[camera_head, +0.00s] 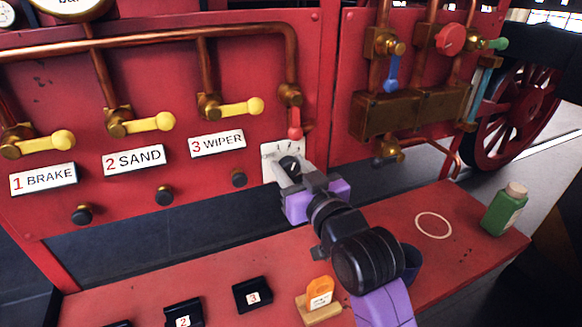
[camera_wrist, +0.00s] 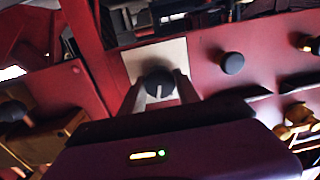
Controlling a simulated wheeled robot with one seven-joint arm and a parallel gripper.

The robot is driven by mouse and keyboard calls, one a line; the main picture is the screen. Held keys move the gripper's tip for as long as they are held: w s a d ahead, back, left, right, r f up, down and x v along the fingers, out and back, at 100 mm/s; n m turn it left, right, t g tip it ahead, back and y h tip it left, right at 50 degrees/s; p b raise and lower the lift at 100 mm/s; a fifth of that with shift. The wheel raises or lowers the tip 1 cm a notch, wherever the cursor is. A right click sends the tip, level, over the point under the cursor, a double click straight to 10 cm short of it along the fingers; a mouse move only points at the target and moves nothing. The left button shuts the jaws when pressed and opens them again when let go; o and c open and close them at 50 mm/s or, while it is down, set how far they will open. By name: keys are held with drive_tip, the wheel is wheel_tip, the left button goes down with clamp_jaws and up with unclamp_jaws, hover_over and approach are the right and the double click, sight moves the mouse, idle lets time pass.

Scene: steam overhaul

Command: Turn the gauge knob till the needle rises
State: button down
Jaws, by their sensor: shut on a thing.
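The gauge knob (camera_head: 289,165) is a black round knob with a pale mark, on a white plate (camera_head: 270,173) with tick marks on the red panel. It also shows in the wrist view (camera_wrist: 158,84). My gripper (camera_head: 291,171) is shut on the knob, with one finger on either side of it, as the wrist view (camera_wrist: 159,90) shows. A gauge (camera_head: 68,6) with "bar" lettering is cut off at the top left of the head view. Its needle cannot be seen there.
A red-tipped lever (camera_head: 295,125) hangs just above the knob. Yellow levers (camera_head: 240,107) line the panel to the left, with a black knob (camera_head: 239,179) beside the plate. A green bottle (camera_head: 504,209) and an orange tag on a stand (camera_head: 318,292) are on the red bench (camera_head: 455,265).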

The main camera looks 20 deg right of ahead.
drive_tip(key=c, duration=0.9)
unclamp_jaws()
drive_tip(key=shift+s, duration=0.15)
drive_tip(key=s, duration=0.7)
drive_tip(key=shift+s+b, duration=0.3)
drive_tip(key=shift+b, duration=0.05)
drive_tip(key=shift+d+r, duration=0.1)
drive_tip(key=shift+r, duration=0.05)
